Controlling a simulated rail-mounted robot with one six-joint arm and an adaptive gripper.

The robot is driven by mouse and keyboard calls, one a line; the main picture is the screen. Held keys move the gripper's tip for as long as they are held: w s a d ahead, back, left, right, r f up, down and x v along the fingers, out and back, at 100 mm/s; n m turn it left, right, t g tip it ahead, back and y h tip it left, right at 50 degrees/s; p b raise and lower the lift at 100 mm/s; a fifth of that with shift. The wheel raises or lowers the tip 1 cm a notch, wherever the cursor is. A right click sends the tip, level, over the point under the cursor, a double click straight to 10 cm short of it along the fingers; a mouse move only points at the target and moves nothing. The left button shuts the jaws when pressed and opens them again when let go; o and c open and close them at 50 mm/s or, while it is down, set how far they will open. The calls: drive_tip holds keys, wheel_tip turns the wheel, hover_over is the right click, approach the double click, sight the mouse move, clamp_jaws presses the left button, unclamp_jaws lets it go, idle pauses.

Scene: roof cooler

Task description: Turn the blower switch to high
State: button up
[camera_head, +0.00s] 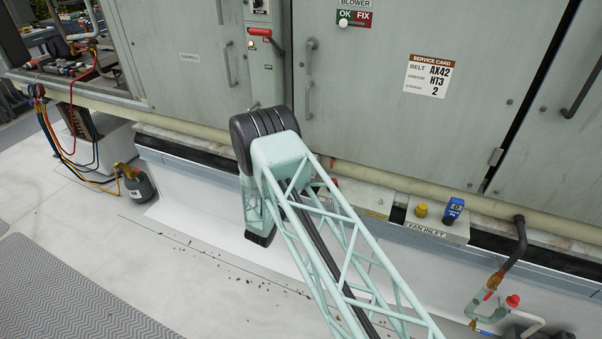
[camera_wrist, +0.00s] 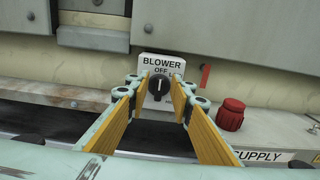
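The blower switch is a black rotary knob (camera_wrist: 159,86) on a white plate (camera_wrist: 162,63) marked BLOWER and OFF in the wrist view. A pale line on the knob stands about upright, under the word OFF. Other lettering beside OFF is mostly hidden by a finger. My gripper (camera_wrist: 160,92) is open, its two yellow-padded fingers to the left and right of the knob in the picture. A gap shows on both sides; I cannot tell whether the tips reach as far as the knob. In the head view the switch and fingertips are hidden behind my arm.
A red knob (camera_wrist: 230,114) on the SUPPLY ledge (camera_wrist: 262,156) is right of the switch. The head view shows grey cabinet doors (camera_head: 410,115), a red-handled switch (camera_head: 260,32), and a FAN INLET ledge (camera_head: 437,229) with a yellow cap and blue gauge. White roof (camera_head: 150,250) is open at left.

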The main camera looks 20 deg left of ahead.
drive_tip(key=shift+w, duration=0.25)
clamp_jaws()
